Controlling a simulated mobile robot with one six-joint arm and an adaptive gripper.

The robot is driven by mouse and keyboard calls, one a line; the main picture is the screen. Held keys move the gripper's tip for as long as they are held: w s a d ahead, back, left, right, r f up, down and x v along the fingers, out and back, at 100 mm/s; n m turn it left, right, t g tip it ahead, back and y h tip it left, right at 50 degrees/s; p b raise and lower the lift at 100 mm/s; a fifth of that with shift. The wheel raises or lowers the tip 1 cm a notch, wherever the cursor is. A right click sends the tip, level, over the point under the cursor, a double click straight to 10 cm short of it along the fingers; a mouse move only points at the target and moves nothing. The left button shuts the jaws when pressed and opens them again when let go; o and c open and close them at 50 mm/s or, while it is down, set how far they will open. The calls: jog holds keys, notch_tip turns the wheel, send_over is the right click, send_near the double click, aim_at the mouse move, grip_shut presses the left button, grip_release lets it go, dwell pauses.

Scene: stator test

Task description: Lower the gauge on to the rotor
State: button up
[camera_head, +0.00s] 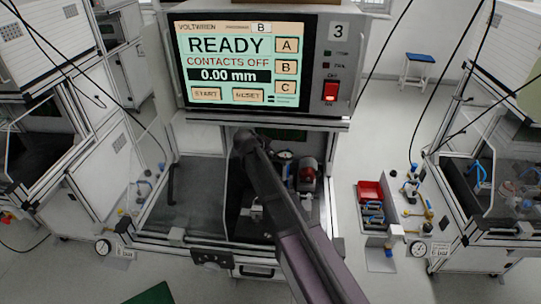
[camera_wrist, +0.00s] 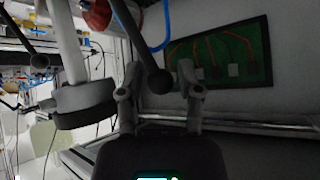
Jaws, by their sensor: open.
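In the head view, a small white round dial, seemingly the gauge (camera_head: 284,155), shows in the middle test bay just right of my arm. A red and metal cylindrical part, perhaps the rotor (camera_head: 307,172), sits just right of it. My arm hides much of the bay, and my gripper is not clear there. In the wrist view, my gripper (camera_wrist: 159,88) is open, with its two fingers apart. A dark lever with a black ball end (camera_wrist: 160,81) shows between the fingers; whether it touches them I cannot tell. A red-orange part (camera_wrist: 97,14) shows at the top left.
The tester screen (camera_head: 238,62) above the bay reads READY, CONTACTS OFF, 0.00 mm. A red tray (camera_head: 370,192) stands to the right. In the wrist view, a grey post with a thick collar (camera_wrist: 83,103) stands left of the fingers, and a green panel (camera_wrist: 225,58) lies right.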

grip_shut()
jog(key=shift+d, duration=0.25)
